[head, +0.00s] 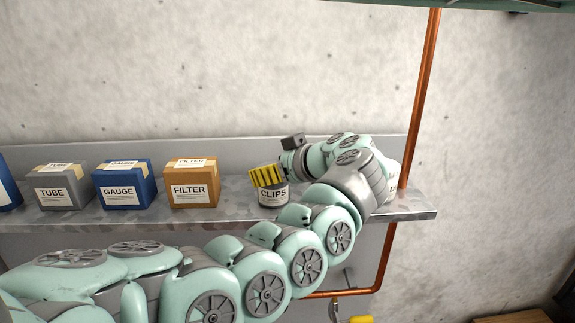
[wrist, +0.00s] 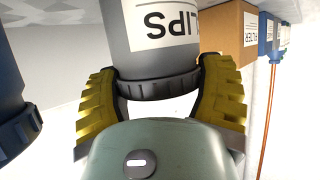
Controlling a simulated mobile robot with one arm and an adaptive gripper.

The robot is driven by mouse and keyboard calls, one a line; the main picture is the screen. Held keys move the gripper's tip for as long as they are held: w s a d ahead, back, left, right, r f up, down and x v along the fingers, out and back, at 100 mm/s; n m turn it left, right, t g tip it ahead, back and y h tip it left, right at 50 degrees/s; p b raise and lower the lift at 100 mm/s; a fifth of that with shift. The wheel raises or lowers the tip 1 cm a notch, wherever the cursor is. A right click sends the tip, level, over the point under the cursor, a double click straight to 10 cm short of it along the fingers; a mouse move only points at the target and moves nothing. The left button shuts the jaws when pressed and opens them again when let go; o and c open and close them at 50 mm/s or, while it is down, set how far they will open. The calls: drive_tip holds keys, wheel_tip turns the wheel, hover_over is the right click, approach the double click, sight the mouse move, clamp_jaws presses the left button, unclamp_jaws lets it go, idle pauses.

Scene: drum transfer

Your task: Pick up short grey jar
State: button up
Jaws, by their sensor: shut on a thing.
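The short grey jar (head: 272,200) with a white CLIPS label stands upright on the shelf in the head view. My gripper (head: 267,177) reaches it from the right, and a yellow finger covers its top. In the wrist view the jar (wrist: 150,62) appears upside down, its dark ringed lid between the two yellow fingers of my gripper (wrist: 160,82). Both fingers press against the lid's sides, so the gripper is shut on the jar. Its base seems to rest on the shelf; any small gap cannot be told.
The metal shelf (head: 120,222) also bears an orange FILTER box (head: 190,188), a blue GAUGE box (head: 127,190) and a grey TUBE box (head: 58,192) to the left. A dark-lidded container (wrist: 15,125) is close by in the wrist view. A copper pipe (head: 423,90) runs at right.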

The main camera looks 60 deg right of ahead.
drive_tip(key=shift+c, duration=0.9)
drive_tip(key=shift+r, duration=0.15)
